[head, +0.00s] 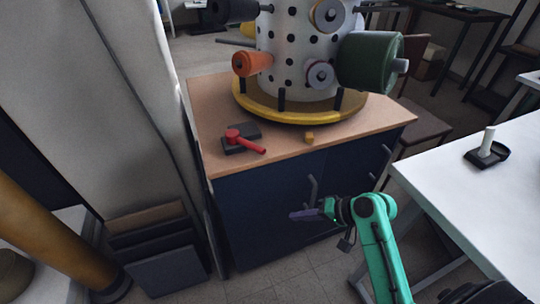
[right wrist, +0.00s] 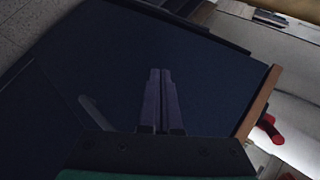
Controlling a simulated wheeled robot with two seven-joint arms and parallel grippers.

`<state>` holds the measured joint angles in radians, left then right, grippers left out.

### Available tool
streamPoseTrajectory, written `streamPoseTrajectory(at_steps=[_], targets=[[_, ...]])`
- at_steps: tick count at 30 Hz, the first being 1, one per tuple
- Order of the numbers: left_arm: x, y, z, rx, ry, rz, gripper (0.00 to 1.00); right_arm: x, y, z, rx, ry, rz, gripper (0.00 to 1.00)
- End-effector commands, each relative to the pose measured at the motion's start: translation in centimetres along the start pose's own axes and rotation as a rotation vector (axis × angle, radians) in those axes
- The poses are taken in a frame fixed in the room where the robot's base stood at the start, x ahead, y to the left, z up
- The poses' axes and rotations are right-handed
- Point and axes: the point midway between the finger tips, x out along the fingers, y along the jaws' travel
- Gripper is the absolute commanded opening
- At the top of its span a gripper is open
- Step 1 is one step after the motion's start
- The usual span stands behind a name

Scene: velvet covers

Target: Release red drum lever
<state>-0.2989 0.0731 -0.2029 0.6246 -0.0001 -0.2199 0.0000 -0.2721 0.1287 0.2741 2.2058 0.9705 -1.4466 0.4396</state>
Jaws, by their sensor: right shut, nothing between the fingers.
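A red lever (head: 250,144) sits on a small dark base plate (head: 242,134) on the wooden top of a dark blue cabinet. It also shows in the right wrist view as a red piece (right wrist: 268,128) past the wooden edge at the right. My right gripper (head: 293,215) is in front of the cabinet, lower than its top, to the right of and apart from the lever. Its fingers (right wrist: 160,72) are shut and empty in the right wrist view. My left gripper is not in view.
A white dotted drum (head: 293,55) with orange and green rollers stands on a yellow ring (head: 290,116) on the cabinet (head: 260,200). Cabinet handles (head: 312,188) stick out near my right gripper. A white table (head: 480,185) is at right, a pale tall cabinet (head: 115,90) at left.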

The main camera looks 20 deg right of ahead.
Motion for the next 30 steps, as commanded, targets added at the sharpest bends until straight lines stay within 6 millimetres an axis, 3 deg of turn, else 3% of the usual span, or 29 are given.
streamPoseTrajectory(at_steps=[3, 6, 9, 12, 23, 30], targets=[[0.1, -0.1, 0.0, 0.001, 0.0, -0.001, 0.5, -2.2, -4.9, -4.0, 0.217, 0.023, -0.306, 0.0], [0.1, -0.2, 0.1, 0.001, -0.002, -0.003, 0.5, -5.0, -8.4, -6.7, 0.359, 0.013, -0.536, 0.0], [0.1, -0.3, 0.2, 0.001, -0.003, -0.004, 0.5, -7.2, -10.4, -8.3, 0.437, -0.004, -0.683, 0.0], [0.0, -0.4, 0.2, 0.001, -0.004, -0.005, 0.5, -8.2, -11.2, -8.8, 0.466, -0.015, -0.741, 0.0], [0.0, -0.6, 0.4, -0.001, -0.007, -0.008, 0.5, -7.9, -11.6, -8.9, 0.466, -0.018, -0.743, 0.0], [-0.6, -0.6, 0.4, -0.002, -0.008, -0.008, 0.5, -4.9, -14.4, -9.5, 0.465, -0.019, -0.746, 0.0]])
